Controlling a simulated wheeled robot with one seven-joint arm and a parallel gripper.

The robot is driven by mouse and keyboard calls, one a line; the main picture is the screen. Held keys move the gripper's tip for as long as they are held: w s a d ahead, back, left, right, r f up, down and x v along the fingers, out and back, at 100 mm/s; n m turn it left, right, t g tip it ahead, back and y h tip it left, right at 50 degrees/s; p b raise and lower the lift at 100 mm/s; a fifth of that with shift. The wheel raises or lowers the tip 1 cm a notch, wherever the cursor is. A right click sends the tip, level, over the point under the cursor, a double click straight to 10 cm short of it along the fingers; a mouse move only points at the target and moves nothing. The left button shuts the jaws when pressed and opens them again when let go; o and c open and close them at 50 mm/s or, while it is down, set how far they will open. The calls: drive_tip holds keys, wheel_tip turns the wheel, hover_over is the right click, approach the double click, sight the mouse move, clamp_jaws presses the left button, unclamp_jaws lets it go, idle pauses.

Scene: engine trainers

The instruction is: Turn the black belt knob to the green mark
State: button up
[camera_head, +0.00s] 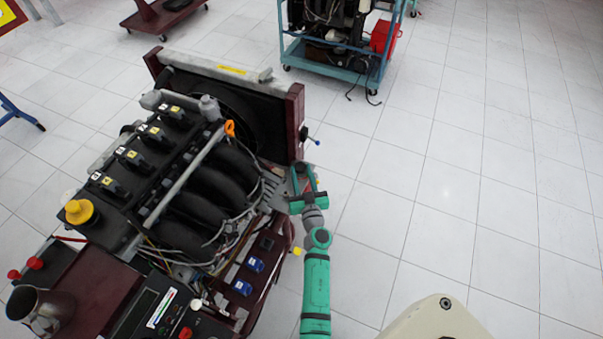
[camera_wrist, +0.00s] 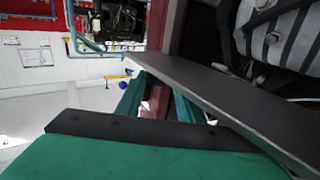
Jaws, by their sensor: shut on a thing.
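My gripper (camera_head: 302,172), with green fingers, is at the right side of the engine trainer (camera_head: 190,190), close beside the lower end of the dark red radiator frame. In the wrist view its two green fingers (camera_wrist: 158,100) are close together, with a dark red piece (camera_wrist: 155,102) showing between them. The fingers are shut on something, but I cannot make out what. I cannot clearly pick out the black belt knob or the green mark in either view. A small black fitting with a blue-tipped lever (camera_head: 314,141) sticks out from the radiator frame, above my gripper in the head view.
The radiator (camera_head: 235,100) stands behind the engine, close to my gripper. A grey metal plate (camera_head: 272,187) lies just left of my gripper. A teal cart (camera_head: 340,60) stands at the back. The tiled floor (camera_head: 460,190) on the right is clear.

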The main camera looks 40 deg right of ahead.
drive_tip(key=shift+r+y, duration=0.1)
drive_tip(key=shift+y, duration=0.2)
drive_tip(key=shift+s+d+n+t+y, duration=0.1)
drive_tip(key=shift+d+n+t+y, duration=0.15)
drive_tip(key=shift+n+y, duration=0.5)
drive_tip(key=shift+w+d+n+t+y, duration=0.15)
drive_tip(key=shift+n+t+y, duration=0.25)
drive_tip(key=shift+y, duration=0.6)
drive_tip(key=shift+s+d+n+t+y, duration=0.15)
drive_tip(key=shift+d+n+y, duration=0.05)
drive_tip(key=shift+n+y, duration=0.6)
drive_tip(key=n+y, duration=0.1)
drive_tip(key=y, duration=0.1)
drive_tip(key=d+n+y, duration=0.1)
drive_tip(key=n+y, duration=0.1)
drive_tip(key=y, duration=0.1)
drive_tip(key=shift+r, duration=0.1)
drive_tip(key=shift+d+n+g+y, duration=0.15)
drive_tip(key=shift+n+g+y, duration=0.4)
drive_tip(key=shift+n+y, duration=0.7)
drive_tip(key=shift+d+n+g+y, duration=0.15)
drive_tip(key=shift+n+g+y, duration=0.5)
drive_tip(key=shift+y, duration=0.95)
drive_tip(key=shift+w+d+n+g+y, duration=0.1)
drive_tip(key=shift+w+n+g+y, duration=0.2)
drive_tip(key=shift+n+g+y, duration=0.5)
drive_tip(key=o, duration=1.1)
drive_tip(key=shift+c, duration=0.2)
drive_tip(key=shift+s+y, duration=0.1)
drive_tip(key=shift+y, duration=0.2)
